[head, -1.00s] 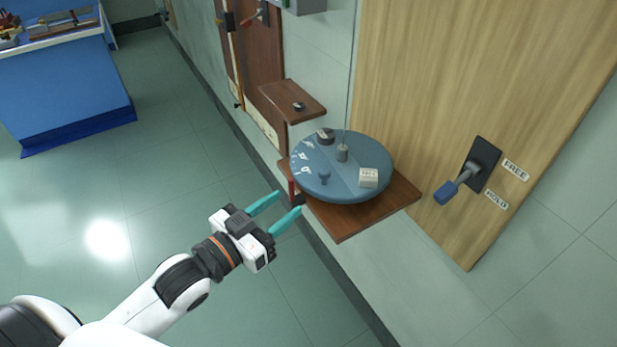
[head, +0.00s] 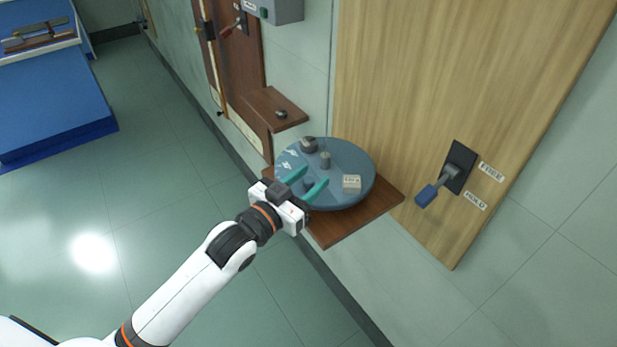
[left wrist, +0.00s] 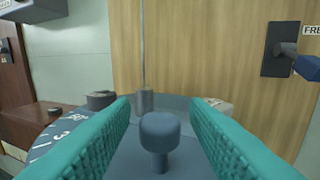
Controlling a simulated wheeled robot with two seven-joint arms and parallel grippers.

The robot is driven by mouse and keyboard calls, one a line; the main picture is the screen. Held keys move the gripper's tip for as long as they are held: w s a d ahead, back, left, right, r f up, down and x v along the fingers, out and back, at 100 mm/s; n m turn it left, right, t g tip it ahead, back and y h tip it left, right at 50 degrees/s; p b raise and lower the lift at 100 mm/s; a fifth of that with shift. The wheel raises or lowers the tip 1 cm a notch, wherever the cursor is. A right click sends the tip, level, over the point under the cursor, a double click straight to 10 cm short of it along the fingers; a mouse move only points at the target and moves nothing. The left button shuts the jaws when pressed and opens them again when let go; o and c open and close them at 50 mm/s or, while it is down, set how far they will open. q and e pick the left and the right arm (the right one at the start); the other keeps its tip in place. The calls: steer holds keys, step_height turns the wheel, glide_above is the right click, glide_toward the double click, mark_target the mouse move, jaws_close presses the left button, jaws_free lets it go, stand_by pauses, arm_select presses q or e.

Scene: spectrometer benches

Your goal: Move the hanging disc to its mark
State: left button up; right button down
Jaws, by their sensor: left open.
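The blue-grey disc (head: 352,160) sits level over a brown wall shelf (head: 345,231). White marks and figures run along its left edge, and they also show in the left wrist view (left wrist: 62,136). On the disc are a small blue knob (left wrist: 160,135), a grey metal cylinder (head: 325,160) with a thin rod rising from it, a dark round piece (head: 309,145) and a pale block (head: 351,184). My left gripper (head: 312,182) is open over the disc's near-left part. Its teal fingers stand on either side of the knob, apart from it. My right gripper is out of view.
A lever with a blue handle (head: 427,195) is on the wooden panel (head: 420,90), beside FREE and HOLD labels. A smaller shelf (head: 270,105) with a dark button-like piece is behind the disc. A grey box (head: 280,10) hangs above. Open floor lies left.

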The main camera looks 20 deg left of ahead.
arm_select(q)
steer(key=shift+w, duration=0.1)
steer(key=shift+c, duration=0.3)
jaws_close()
steer(key=shift+d, duration=0.15)
steer(key=shift+d+r+n+y+p, duration=0.1)
steer(key=shift+d+n+y+p, duration=0.1)
steer(key=shift+n+y+p, duration=0.25)
steer(key=shift+d+n+t+y, duration=0.2)
steer(key=shift+n+t+y, duration=0.05)
steer(key=shift+t+y, duration=0.2)
steer(key=shift+o, duration=0.3)
jaws_free()
